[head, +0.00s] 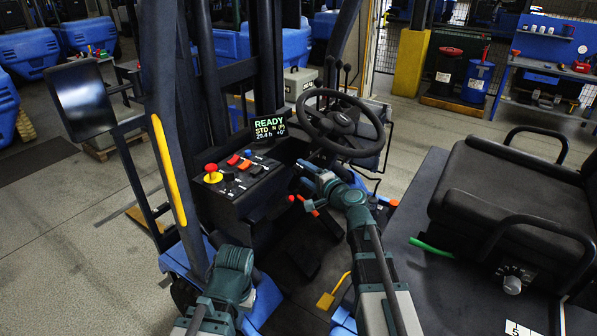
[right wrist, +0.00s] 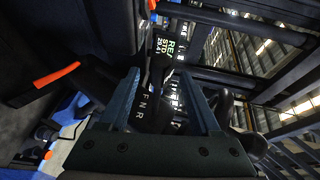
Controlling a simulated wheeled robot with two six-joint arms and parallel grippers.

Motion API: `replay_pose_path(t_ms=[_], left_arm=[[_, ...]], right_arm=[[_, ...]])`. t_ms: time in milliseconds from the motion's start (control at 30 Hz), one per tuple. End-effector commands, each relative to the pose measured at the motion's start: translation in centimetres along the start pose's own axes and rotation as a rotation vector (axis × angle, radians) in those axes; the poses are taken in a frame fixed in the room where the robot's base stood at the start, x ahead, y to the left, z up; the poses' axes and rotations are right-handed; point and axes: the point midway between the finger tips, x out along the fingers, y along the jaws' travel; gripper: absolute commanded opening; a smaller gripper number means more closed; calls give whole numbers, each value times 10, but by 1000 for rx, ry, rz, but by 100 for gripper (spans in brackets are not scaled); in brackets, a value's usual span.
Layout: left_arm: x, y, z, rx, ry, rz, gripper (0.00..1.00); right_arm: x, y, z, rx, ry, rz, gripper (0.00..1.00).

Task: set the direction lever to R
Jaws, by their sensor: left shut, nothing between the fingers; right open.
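In the right wrist view a dark plate lettered F, N, R (right wrist: 150,104) lies beyond and between the fingers of my right gripper (right wrist: 161,76). The direction lever cannot be made out clearly against the dark parts there. In the head view my right gripper (head: 306,172) is open, at the left of the steering column below the steering wheel (head: 341,122). Whether it touches the lever cannot be told. The display (head: 268,128) reads READY, STD, N and (P). My left arm is folded at the lower left; its gripper fingers are not visible.
A console (head: 240,185) with a red knob and several switches stands left of the column. An orange-ended handle (head: 308,206) is just below my right gripper. The seat (head: 510,190) is at the right. A black post rises at the left.

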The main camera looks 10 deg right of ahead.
Motion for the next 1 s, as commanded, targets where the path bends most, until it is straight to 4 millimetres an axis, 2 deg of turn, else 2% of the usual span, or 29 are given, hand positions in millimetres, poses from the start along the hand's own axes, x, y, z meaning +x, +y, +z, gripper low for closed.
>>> replay_pose_path(t_ms=[33,233,667,1000], left_arm=[[2,0,0,0,0,0,0],[5,0,0,0,0,0,0],[5,0,0,0,0,0,0],[5,0,0,0,0,0,0]], right_arm=[[12,1,-1,-1,-2,0,64],[32,0,0,-2,-1,1,64],[38,0,0,-1,0,1,64],[38,0,0,-1,0,1,5]])
